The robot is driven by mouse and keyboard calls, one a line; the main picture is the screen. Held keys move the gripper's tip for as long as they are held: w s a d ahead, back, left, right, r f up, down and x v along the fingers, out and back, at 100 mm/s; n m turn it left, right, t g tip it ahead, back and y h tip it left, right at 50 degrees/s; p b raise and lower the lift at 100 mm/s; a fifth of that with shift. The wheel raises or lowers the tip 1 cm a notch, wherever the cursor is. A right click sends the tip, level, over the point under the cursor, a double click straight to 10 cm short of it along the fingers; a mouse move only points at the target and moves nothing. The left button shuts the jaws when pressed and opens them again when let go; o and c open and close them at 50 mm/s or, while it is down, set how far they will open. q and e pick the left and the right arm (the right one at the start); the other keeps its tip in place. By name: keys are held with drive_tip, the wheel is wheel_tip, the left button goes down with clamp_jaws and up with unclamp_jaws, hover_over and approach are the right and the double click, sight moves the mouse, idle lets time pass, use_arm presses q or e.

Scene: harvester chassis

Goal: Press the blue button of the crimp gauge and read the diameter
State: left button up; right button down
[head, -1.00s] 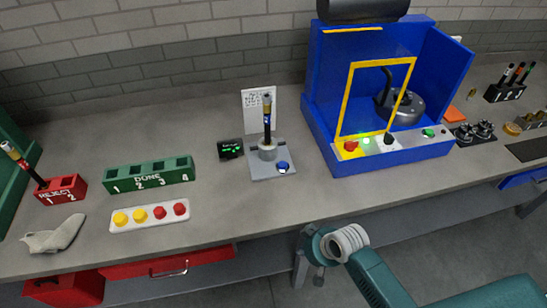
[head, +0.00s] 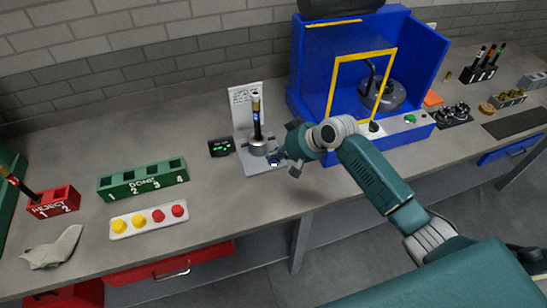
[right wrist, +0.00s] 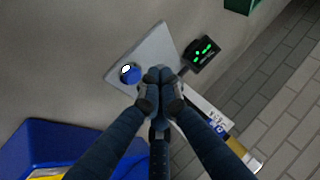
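The crimp gauge's grey base plate (head: 250,161) stands on the bench, with an upright hose assembly (head: 256,118) in its holder. Its blue button (right wrist: 130,73) shows in the right wrist view, just left of my fingertips; I cannot tell contact. In the head view my gripper hides or blends with the button. A small black display (head: 221,147) left of the gauge shows green characters, too small to read; it also shows in the right wrist view (right wrist: 202,54). My right gripper (right wrist: 160,76) is shut and empty above the plate. My left gripper is out of view.
A blue crimping machine (head: 388,152) with a yellow-framed guard stands right of the gauge. A green DONE rack (head: 143,182), a red REJECT rack (head: 53,203) and a tray with yellow and red caps (head: 148,221) lie left. A card (head: 240,97) stands behind the gauge.

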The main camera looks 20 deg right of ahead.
drive_tip(key=w+d+r+m+t, duration=0.1)
drive_tip(key=w+d+r, duration=0.1)
drive_tip(key=w+r, duration=0.2)
drive_tip(key=shift+w+d+r, duration=0.25)
drive_tip(key=shift+w+r, duration=0.1)
drive_tip(key=shift+w, duration=0.25)
drive_tip(key=shift+f, duration=0.1)
wheel_tip(320, 180, down, 6)
drive_tip(key=b, duration=0.6)
drive_tip(key=shift+f+b, duration=0.25)
drive_tip(key=shift+b, duration=0.15)
wheel_tip(320, 180, down, 2)
drive_tip(key=shift+f+b, duration=0.1)
drive_tip(key=shift+b, duration=0.4)
drive_tip(key=shift+f, duration=0.4)
